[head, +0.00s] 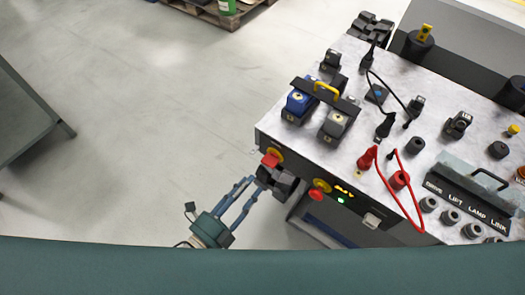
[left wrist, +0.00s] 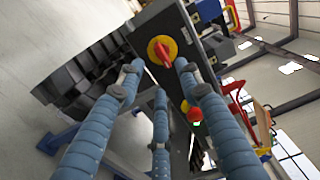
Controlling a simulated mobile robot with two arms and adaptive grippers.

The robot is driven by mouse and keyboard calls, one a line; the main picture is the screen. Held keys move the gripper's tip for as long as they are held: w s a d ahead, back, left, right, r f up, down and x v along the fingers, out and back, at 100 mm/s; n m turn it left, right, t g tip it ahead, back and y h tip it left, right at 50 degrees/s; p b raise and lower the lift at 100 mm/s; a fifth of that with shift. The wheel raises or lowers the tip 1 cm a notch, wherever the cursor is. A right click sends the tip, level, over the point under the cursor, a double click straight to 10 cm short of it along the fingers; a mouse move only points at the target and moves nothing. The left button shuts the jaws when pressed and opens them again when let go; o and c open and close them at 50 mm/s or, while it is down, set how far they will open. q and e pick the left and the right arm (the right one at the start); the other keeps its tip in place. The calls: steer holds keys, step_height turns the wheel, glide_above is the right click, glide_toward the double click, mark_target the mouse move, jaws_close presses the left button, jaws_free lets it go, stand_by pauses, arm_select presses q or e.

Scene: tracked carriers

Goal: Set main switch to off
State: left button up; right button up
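The main switch (head: 272,158), a red handle on a round yellow plate, sits at the left end of the carrier's dark front panel. In the left wrist view the switch (left wrist: 162,50) shows close up, its red handle slightly tilted from upright in the picture. My left gripper (head: 257,183) is open at the panel, just below the switch in the head view. In the left wrist view its blue fingers (left wrist: 158,72) are spread, with tips to either side below the plate and nothing held. Contact with the handle cannot be told. My right gripper is not in view.
A second red knob on yellow (head: 319,189) sits right of the switch, near a green light (head: 341,200). The carrier's top (head: 340,140) holds blue and grey blocks, plugs and red and black cables. A black track (left wrist: 85,75) lies beside the panel.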

mark_target(268, 165)
arm_select(q)
steer(key=b+x, duration=0.1)
steer(key=x, duration=0.8)
steer(key=shift+w+d, duration=0.15)
steer(key=shift+d, duration=0.15)
steer(key=shift+w, duration=0.1)
steer(key=shift+c, duration=1.3)
jaws_close()
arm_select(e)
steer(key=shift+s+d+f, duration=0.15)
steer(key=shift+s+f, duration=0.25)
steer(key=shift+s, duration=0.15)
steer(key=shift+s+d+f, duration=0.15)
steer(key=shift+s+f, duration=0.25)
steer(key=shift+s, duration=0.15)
